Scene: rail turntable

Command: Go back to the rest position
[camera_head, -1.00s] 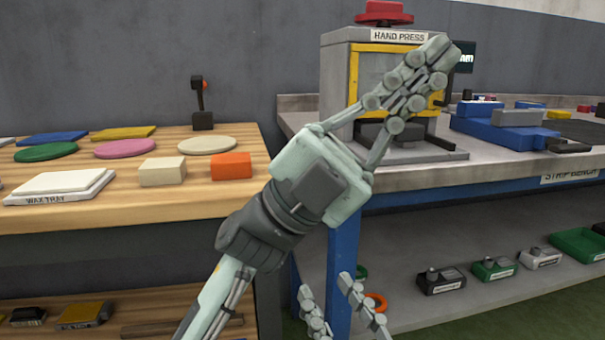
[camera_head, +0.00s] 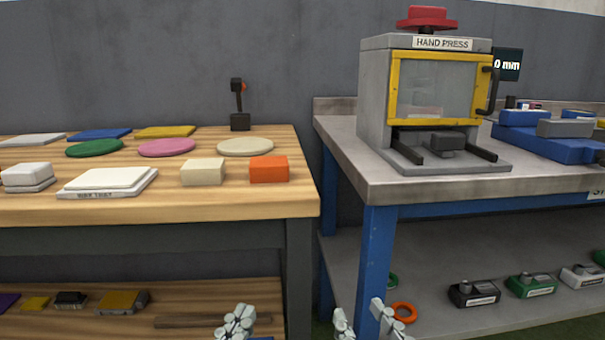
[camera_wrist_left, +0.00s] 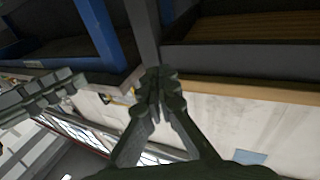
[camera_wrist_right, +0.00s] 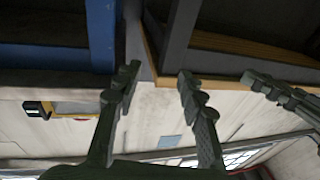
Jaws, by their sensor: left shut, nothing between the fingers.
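My left gripper (camera_head: 237,322) shows at the bottom edge of the head view, in front of the wooden bench's lower shelf. In the left wrist view its fingers (camera_wrist_left: 157,88) are together with nothing between them. My right gripper (camera_head: 364,320) is at the bottom edge too, in front of the blue leg of the metal bench. Its two fingers are apart and empty, also in the right wrist view (camera_wrist_right: 156,82). The two grippers are side by side and apart, both below the bench tops.
The wooden bench (camera_head: 225,207) holds coloured discs, blocks and a wax tray (camera_head: 108,183). The metal bench (camera_head: 400,187) carries the hand press (camera_head: 372,95) and a blue fixture (camera_head: 545,143). An orange ring (camera_head: 404,312) lies on its lower shelf. A gap separates the benches.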

